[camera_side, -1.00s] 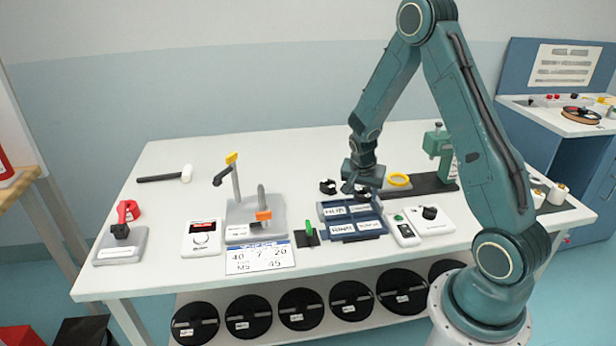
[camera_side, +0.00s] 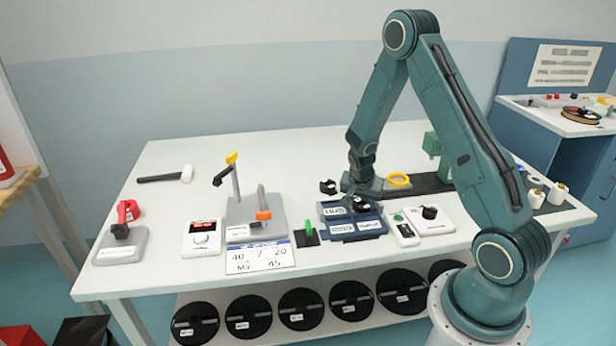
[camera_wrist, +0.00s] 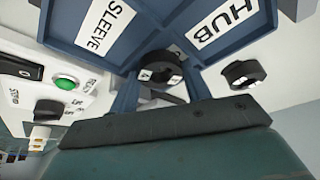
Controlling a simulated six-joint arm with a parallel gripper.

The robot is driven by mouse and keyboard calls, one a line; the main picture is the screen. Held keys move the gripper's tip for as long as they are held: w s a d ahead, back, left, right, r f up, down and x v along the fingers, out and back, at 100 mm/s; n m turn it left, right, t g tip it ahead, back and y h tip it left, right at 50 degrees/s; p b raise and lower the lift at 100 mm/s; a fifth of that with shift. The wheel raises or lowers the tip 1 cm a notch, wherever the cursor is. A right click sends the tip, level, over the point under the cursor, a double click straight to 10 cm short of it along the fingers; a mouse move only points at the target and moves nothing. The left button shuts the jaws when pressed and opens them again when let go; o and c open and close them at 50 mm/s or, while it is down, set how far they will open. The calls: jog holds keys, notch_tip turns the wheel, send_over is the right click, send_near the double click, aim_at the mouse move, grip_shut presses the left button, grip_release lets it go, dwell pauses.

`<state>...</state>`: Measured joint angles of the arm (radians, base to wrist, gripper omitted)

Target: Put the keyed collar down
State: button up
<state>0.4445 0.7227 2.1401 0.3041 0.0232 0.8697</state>
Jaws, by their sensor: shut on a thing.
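My gripper (camera_wrist: 160,88) is shut on a black collar (camera_wrist: 160,68), taken to be the keyed collar, with one blue finger on each side. The collar's ring and dark hole show between the fingers; its underside is hidden. In the side view the held collar (camera_side: 361,203) is low at the back of the blue sorting tray (camera_side: 372,236), which has labelled compartments. In the wrist view the collar is near the wall between the HUB and SLEEVE compartments. I cannot tell whether it touches the tray.
A second black collar (camera_side: 328,186) lies on the table behind the tray; it also shows in the wrist view (camera_wrist: 243,73). A yellow ring (camera_side: 398,180) is to the right. A white box with a green button (camera_side: 403,229) stands right of the tray.

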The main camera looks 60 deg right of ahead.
jog(key=shift+a+f, duration=0.1)
jog(key=shift+f, duration=0.2)
jog(key=shift+f, duration=0.25)
jog(key=o, duration=0.8)
jog(key=shift+s, duration=0.15)
jog(key=shift+c, duration=0.2)
jog(key=shift+r, duration=0.5)
jog(key=w+v, duration=0.1)
jog(key=v, duration=1.1)
jog(key=shift+s+r, duration=0.15)
jog(key=shift+s, duration=0.25)
